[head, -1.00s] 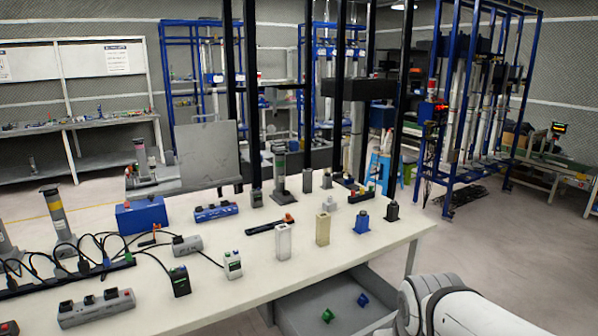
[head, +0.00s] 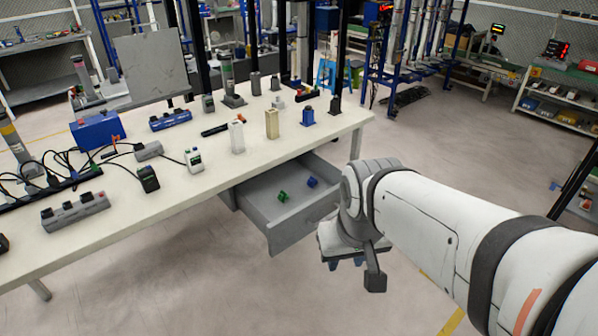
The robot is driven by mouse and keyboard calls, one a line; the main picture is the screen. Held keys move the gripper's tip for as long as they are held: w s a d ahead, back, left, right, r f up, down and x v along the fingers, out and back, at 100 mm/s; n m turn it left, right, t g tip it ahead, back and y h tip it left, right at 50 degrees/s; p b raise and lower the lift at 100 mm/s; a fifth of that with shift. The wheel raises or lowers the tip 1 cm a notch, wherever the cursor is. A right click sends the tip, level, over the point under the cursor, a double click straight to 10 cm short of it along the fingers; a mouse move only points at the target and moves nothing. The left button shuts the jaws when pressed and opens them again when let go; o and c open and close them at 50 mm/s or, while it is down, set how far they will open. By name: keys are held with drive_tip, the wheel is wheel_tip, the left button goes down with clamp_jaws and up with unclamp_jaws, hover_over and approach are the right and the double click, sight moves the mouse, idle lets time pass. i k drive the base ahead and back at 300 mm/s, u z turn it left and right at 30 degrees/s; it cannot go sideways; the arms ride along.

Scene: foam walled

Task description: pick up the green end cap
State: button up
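A small green end cap (head: 283,196) lies in the open grey drawer (head: 285,240) under the table's front edge. A small blue piece (head: 312,181) lies in the same drawer, a little behind and to the right of the green one, apart from it. My gripper (head: 346,263) hangs in front and to the right of the drawer, outside it and away from both pieces. It points down, and its fingers are mostly hidden by my wrist, so I cannot tell how far apart they are.
The white table (head: 120,225) above the drawer carries several blocks, a blue box (head: 97,131), power strips and cables. The drawer walls and the table edge stand around the pieces.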

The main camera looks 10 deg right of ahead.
sight(283, 196)
drive_tip(key=u, duration=0.45)
drive_tip(key=k, duration=0.1)
drive_tip(key=z, duration=1.15)
drive_tip(key=i, duration=0.6)
drive_tip(key=u, duration=0.9)
drive_tip(key=i, duration=0.35)
drive_tip(key=u, duration=1.95)
